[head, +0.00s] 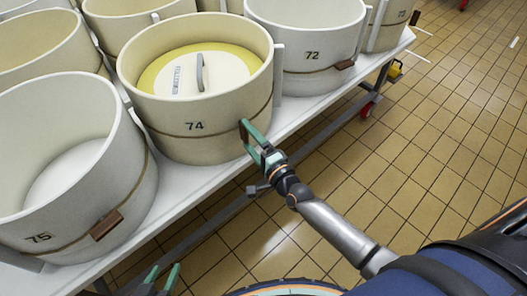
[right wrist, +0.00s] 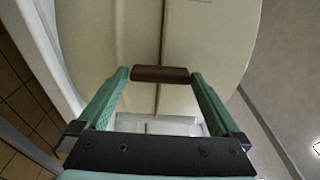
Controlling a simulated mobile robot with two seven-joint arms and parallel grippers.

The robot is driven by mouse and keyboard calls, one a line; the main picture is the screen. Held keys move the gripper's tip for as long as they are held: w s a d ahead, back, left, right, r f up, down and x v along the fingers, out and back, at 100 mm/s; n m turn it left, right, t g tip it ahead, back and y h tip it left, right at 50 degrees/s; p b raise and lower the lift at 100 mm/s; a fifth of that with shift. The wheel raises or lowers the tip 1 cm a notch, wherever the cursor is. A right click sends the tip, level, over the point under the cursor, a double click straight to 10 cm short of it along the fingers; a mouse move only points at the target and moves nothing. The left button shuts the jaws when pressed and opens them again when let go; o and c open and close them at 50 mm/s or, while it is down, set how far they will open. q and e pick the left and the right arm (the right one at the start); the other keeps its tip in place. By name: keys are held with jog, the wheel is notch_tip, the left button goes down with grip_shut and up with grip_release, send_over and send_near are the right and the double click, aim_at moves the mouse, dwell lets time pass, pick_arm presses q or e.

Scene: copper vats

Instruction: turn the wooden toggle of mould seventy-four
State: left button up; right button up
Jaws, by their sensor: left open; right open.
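In the right wrist view the toggle (right wrist: 160,74) lies crosswise between the two green fingertips of my right gripper (right wrist: 160,76), with a small gap at each end. The right gripper is open. My left gripper (head: 162,279) is open and empty at the bottom edge, below the bench, partly cut off.
Mould 75 (head: 75,170) stands left of it, with its own brown toggle (head: 106,225). Other vats stand behind.

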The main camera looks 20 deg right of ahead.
pick_arm(q)
jog(key=shift+w+d+r+p, duration=0.15)
jog(key=shift+r+p, duration=0.3)
jog(key=shift+p, duration=0.1)
pick_arm(e)
jog(key=v, duration=1.1)
jog(key=s+a+f+n+g, duration=0.2)
jog(key=s+f+n+g, duration=0.3)
jog(key=n, duration=0.4)
jog(key=s+a+f+n+g, duration=0.2)
jog(key=s+f+n+g, duration=0.2)
jog(key=s+n, duration=0.45)
pick_arm(q)
jog(key=s+a+r+p, duration=0.1)
jog(key=a+r+p, duration=0.2)
jog(key=r+p, duration=0.9)
jog(key=p, duration=0.4)
jog(key=shift+s+r+n+y+p, duration=0.3)
jog(key=shift+y+p, duration=0.05)
jog(key=shift+y, duration=0.05)
pick_arm(e)
notch_tip(320, 180, up, 13)
jog(key=d+h, duration=0.1)
jog(key=d, duration=0.1)
jog(key=shift+d+t, duration=0.2)
jog(key=shift+t, duration=0.2)
jog(key=shift+w, duration=0.15)
